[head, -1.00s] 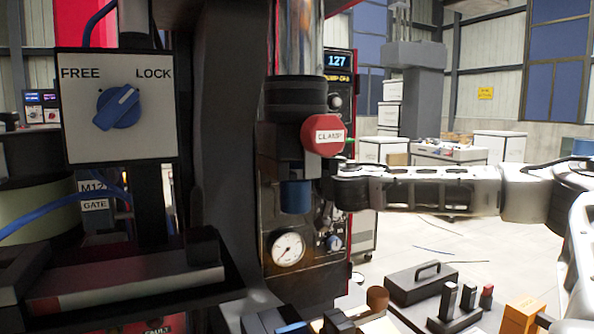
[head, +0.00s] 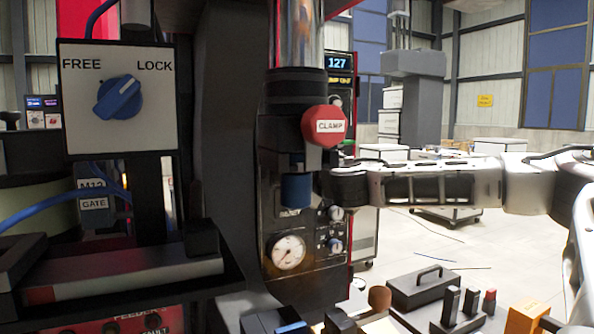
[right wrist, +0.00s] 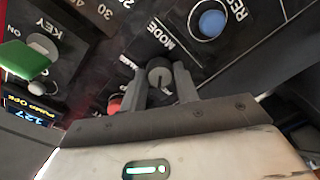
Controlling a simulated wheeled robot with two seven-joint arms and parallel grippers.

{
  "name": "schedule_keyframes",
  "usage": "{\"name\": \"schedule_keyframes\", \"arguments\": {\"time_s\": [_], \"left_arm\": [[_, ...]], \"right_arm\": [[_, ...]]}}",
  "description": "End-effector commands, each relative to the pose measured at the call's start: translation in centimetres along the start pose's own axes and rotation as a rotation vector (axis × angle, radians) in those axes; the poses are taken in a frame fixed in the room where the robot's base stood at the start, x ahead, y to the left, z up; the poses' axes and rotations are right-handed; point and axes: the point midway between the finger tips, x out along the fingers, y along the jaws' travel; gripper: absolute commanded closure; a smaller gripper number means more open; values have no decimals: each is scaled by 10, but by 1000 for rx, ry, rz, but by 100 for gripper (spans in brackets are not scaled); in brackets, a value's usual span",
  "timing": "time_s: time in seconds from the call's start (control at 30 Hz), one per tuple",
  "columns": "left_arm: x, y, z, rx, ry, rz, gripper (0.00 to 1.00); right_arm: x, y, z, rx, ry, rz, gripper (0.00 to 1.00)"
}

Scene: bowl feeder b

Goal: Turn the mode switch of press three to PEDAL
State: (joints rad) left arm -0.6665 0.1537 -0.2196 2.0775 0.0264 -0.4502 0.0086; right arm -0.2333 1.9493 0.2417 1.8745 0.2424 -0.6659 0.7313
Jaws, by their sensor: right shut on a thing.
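In the right wrist view, a small dark knob with a pale line on its face (right wrist: 158,70) sits on a dark panel beside the word MODE. My right gripper (right wrist: 163,84) is shut on this knob, one finger on each side. Its position labels are partly hidden or too blurred to read, so I cannot tell its setting. In the head view, my right arm reaches in from the right, and its gripper end is hidden around the dark press column. My left gripper is not in view.
The wrist view shows a blue button (right wrist: 212,23), a KEY switch (right wrist: 42,44), a green part (right wrist: 24,60) and a red button (right wrist: 115,103) close by. In the head view, a red CLAMP knob (head: 324,126) and FREE/LOCK switch (head: 118,97) stand nearer.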

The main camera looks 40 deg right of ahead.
Motion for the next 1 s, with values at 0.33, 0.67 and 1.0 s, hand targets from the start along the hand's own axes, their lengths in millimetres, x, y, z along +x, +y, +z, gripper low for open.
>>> {"name": "schedule_keyframes", "arguments": {"time_s": [0.33,0.67,1.0], "left_arm": [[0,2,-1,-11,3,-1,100],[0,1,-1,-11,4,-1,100],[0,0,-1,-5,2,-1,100]], "right_arm": [[0,-1,0,-108,-4,-3,92],[0,-1,0,-121,-5,-3,92],[0,-1,0,-119,-4,-2,48]]}}
